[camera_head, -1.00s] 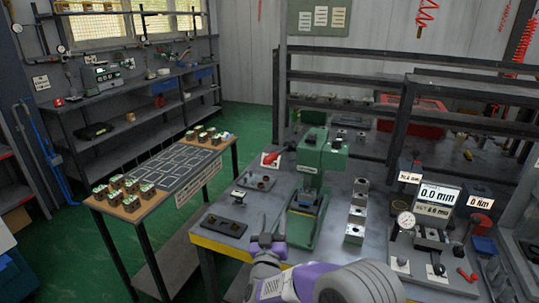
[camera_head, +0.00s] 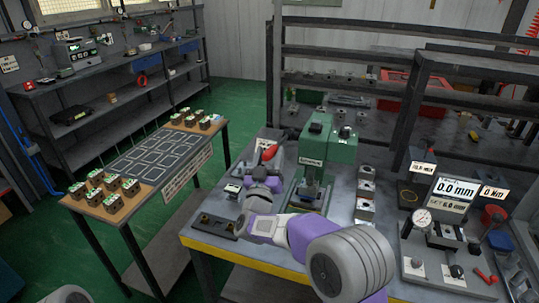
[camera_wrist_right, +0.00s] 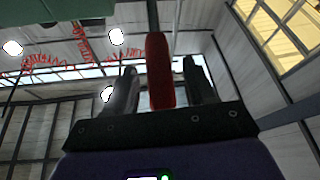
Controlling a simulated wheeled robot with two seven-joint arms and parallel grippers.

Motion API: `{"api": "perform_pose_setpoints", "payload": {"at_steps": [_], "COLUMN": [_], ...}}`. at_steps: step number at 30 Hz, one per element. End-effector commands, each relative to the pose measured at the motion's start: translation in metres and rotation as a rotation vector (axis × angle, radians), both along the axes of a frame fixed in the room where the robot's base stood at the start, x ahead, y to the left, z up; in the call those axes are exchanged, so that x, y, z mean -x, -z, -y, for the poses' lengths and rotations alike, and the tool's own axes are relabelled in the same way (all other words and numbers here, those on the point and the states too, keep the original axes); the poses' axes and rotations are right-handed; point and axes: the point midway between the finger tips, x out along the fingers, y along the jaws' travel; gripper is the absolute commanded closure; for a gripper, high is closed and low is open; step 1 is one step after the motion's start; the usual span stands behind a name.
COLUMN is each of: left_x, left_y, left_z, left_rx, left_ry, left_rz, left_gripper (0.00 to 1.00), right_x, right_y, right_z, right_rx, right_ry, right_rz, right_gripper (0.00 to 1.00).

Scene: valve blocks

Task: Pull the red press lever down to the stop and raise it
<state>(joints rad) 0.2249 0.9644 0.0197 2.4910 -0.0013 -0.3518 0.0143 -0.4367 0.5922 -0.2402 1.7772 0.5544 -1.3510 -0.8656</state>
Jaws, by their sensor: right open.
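The green press (camera_head: 326,152) stands on the grey workbench in the head view. Its red lever (camera_head: 268,152) sticks out to the left of the press head, with the handle at its end. My right gripper (camera_head: 266,160) is at the handle, its fingers partly hidden. In the right wrist view the red lever handle (camera_wrist_right: 160,72) stands between the two spread fingers of my right gripper (camera_wrist_right: 160,88). The gripper is open, with visible gaps beside the handle. My left gripper is out of view.
Metal blocks (camera_head: 365,190) stand in a row right of the press. A gauge station with a display (camera_head: 455,190) is at the right of the bench. A dark plate (camera_head: 218,226) lies near the front left edge. A side table with valve blocks (camera_head: 117,188) stands at the left.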

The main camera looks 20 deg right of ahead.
Motion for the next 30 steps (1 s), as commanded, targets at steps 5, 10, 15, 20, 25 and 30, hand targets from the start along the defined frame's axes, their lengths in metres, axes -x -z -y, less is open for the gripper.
{"api": "perform_pose_setpoints", "payload": {"at_steps": [5, 10, 15, 20, 25, 30], "left_x": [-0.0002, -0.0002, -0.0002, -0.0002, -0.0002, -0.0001], "left_y": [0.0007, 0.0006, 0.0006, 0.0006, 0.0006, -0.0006], "left_z": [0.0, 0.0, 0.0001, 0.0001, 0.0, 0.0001], "left_rx": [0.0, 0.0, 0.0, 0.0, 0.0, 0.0], "left_ry": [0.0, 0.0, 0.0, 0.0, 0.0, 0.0], "left_rz": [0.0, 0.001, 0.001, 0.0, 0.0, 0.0], "left_gripper": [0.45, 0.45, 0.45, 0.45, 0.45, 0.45], "right_x": [-0.0068, -0.0072, -0.007, -0.0069, -0.0069, -0.0071], "right_y": [-0.0032, -0.0035, -0.0034, -0.0034, -0.0034, -0.0042], "right_z": [0.0035, 0.0035, 0.0034, 0.0033, 0.0033, 0.003], "right_rx": [0.0, 0.0, 0.0, 0.0, 0.0, -0.001], "right_ry": [-0.001, -0.001, -0.001, -0.001, -0.001, -0.002], "right_rz": [0.0, 0.0, 0.0, 0.0, 0.0, -0.002], "right_gripper": [0.45, 0.45, 0.64, 0.88, 1.0, 1.0]}}
